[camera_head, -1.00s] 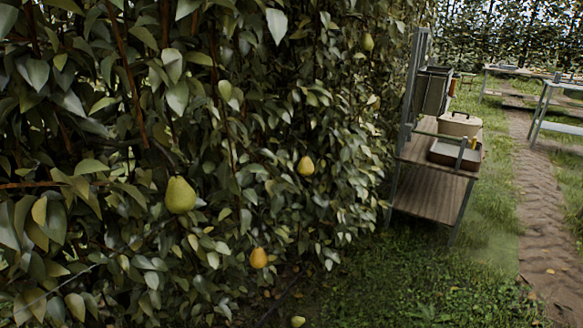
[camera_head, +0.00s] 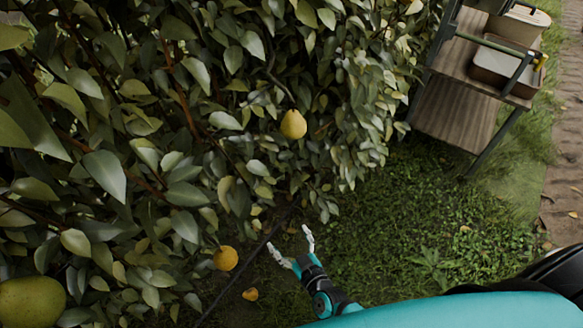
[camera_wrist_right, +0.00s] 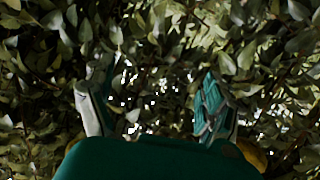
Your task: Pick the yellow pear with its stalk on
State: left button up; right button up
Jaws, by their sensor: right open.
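A yellow pear (camera_head: 293,124) hangs among the leaves at upper centre of the head view. A second yellow pear (camera_head: 226,258) hangs lower, left of my right gripper (camera_head: 289,240). I cannot tell which one is meant. My right gripper is open and empty, its fingers pointing up and left, apart from both pears in the picture. In the wrist view its two spread fingers (camera_wrist_right: 152,90) face leaves. A yellow patch (camera_wrist_right: 253,154), perhaps a pear, is partly hidden at lower right there. My left gripper is not in view.
A large greenish pear (camera_head: 30,302) hangs at lower left. A small yellow fruit (camera_head: 250,294) lies low near the ground. Dense leaves and branches fill the left. A wooden shelf stand (camera_head: 455,118) with a bin (camera_head: 503,70) stands at upper right. Grass (camera_head: 400,230) between is open.

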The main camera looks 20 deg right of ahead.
jog(key=w+r+m+t+h+p, duration=0.1)
jog(key=w+r+t, duration=0.1)
jog(key=r, duration=0.6)
jog(key=w+r+m+t+h, duration=0.1)
jog(key=w+r+t, duration=0.1)
jog(key=r, duration=0.6)
jog(key=m+h+p, duration=0.2)
jog(key=m+h, duration=0.2)
jog(key=h, duration=0.1)
send_near(293, 133)
jog(key=a+f, duration=0.1)
jog(key=a, duration=0.2)
jog(key=s+r+m+g, duration=0.1)
jog(key=s+r+g, duration=0.2)
jog(key=r, duration=0.1)
jog(key=shift+h, duration=0.4)
jog(key=x, duration=0.5)
jog(key=p+x, duration=0.1)
jog(key=x, duration=0.5)
jog(key=d+x, duration=0.1)
jog(key=x, duration=0.5)
jog(key=shift+s+d+f, duration=0.1)
jog(key=shift+f, duration=0.15)
jog(key=c, duration=1.4)
jog(key=shift+o, duration=0.2)
jog(key=shift+s+r+p, duration=0.15)
jog(key=shift+p, duration=0.95)
jog(key=shift+s+g+p, duration=0.4)
jog(key=shift+g+p, duration=0.5)
jog(key=shift+p, duration=1.9)
